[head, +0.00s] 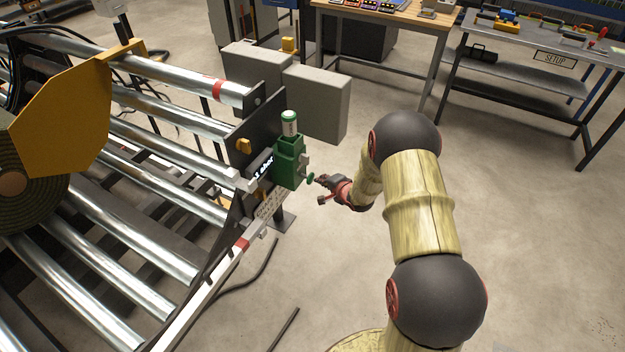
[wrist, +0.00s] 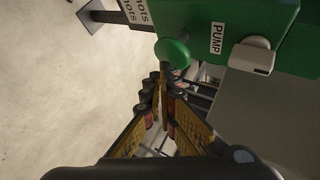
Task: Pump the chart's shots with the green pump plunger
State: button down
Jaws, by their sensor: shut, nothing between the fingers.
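The green pump (head: 289,163) is mounted on the side of the roller machine, with a green-and-white cylinder (head: 289,123) on top. Its round green plunger (head: 311,178) sticks out toward my gripper (head: 322,184). In the wrist view the plunger knob (wrist: 172,54) is just beyond the fingertips (wrist: 165,84), beside a white "PUMP" label (wrist: 218,38). My gripper is shut and empty; I cannot tell whether it touches the knob. A pale plate with small print (head: 270,204), perhaps the chart, is below the pump; part of a plate reading "shots" (wrist: 137,11) shows in the wrist view.
Steel rollers (head: 150,207), a turf roll (head: 35,190) and a yellow guard (head: 70,120) fill the left. Grey boxes (head: 317,103) stand behind the pump. A "SETUP" bench (head: 560,45) is at the back right.

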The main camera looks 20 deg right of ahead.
jog(key=shift+w+a+r, duration=0.1)
jog(key=shift+w+a, duration=0.75)
jog(key=shift+w, duration=0.25)
dwell(1.6)
jog(key=shift+s+d+p, duration=0.1)
jog(key=shift+p, duration=0.2)
jog(key=shift+s+d+p, duration=0.9)
jog(key=shift+s+d, duration=0.1)
jog(key=shift+s, duration=0.3)
jog(key=s+d+p, duration=0.1)
jog(key=s, duration=0.1)
jog(key=s+d+p, duration=0.1)
jog(key=s+d, duration=0.1)
dwell(0.8)
